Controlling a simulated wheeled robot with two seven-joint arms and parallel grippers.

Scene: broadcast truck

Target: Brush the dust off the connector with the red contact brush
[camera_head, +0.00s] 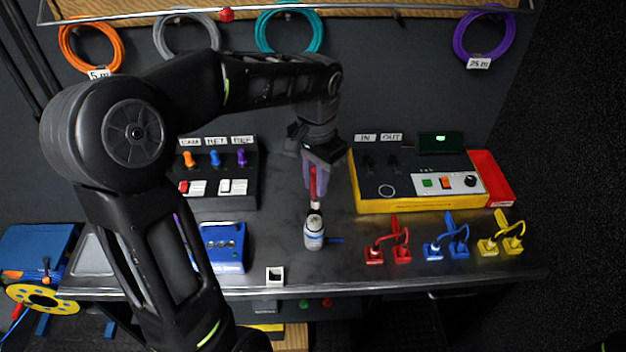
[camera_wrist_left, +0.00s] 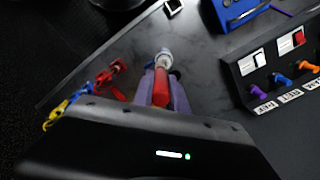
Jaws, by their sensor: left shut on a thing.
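My left gripper (camera_head: 318,178) is shut on the red contact brush (camera_head: 313,186), which hangs roughly upright with its pale tip down. In the left wrist view the red brush (camera_wrist_left: 160,88) sits between the purple fingers (camera_wrist_left: 163,92). Directly below the tip is a small whitish, bottle-like piece (camera_head: 313,234) standing on the bench; it also shows in the left wrist view (camera_wrist_left: 164,57). The tip overlaps its top in the picture; I cannot tell whether they touch. I cannot tell whether this piece is the connector, and no dust is clear. My right gripper is not in view.
A yellow-edged IN/OUT tester (camera_head: 420,203) stands right of the gripper, a switch panel (camera_head: 222,186) left. Red (camera_head: 387,247), blue (camera_head: 447,243) and yellow (camera_head: 501,242) cabled connectors line the right front. A blue box (camera_head: 222,248) and small white holder (camera_head: 275,276) are left.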

